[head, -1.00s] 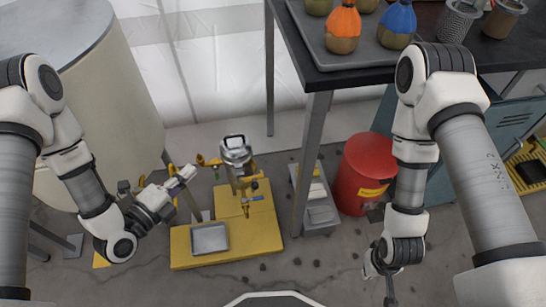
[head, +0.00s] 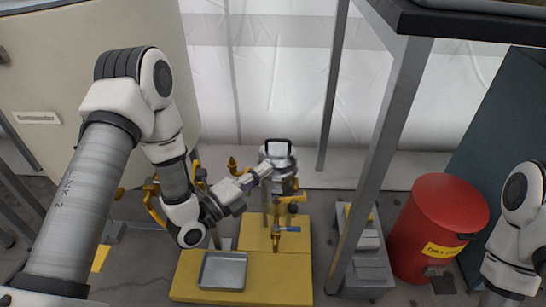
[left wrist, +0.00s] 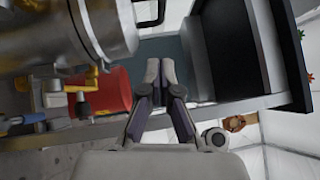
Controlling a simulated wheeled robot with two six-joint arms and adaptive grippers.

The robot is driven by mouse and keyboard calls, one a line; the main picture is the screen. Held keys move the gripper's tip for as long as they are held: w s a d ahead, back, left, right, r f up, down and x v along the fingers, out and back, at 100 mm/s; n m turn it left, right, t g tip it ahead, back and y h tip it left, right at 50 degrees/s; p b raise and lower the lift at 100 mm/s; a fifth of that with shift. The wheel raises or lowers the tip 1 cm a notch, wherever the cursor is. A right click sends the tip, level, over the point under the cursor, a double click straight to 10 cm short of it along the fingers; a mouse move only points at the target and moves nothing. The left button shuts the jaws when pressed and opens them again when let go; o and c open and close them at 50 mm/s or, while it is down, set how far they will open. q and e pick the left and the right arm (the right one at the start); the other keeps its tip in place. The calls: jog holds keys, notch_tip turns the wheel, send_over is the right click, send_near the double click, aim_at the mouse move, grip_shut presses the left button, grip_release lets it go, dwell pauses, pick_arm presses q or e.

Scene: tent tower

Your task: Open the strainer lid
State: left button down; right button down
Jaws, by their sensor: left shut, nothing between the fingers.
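The strainer (head: 280,172) is a silvery metal cylinder with yellow fittings, standing upright on a yellow base in the head view. Its lid (head: 278,150) sits on top and looks closed, with a black loop handle (head: 277,144). My left gripper (head: 263,171) is shut and empty, its tips at the strainer's left side just below the lid; I cannot tell whether they touch it. In the left wrist view the strainer (left wrist: 85,32) fills the upper left, beside the shut fingers (left wrist: 161,68), and part of the black handle (left wrist: 151,14) shows. My right gripper is out of view.
A grey tray (head: 223,271) lies on the yellow base (head: 292,275). A table leg (head: 380,165) stands to the right of the strainer, with a red bin (head: 440,215) beyond it. A large beige tank (head: 75,75) is at the left.

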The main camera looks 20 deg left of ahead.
aim_at(272, 158)
pick_arm(q)
jog(key=b+x, duration=0.1)
jog(key=x, duration=0.2)
jog(key=shift+w+d+f, duration=0.1)
jog(key=shift+w, duration=0.3)
jog(key=shift+w+a+r+b, duration=0.15)
jog(key=shift+w+a+b, duration=0.15)
jog(key=shift+w, duration=0.3)
jog(key=shift+w+a+r+b, duration=0.15)
jog(key=shift+w+a+b, duration=0.1)
jog(key=shift+w+b, duration=0.25)
jog(key=shift+w+r, duration=0.2)
jog(key=shift+w, duration=0.3)
jog(key=shift+r, duration=0.1)
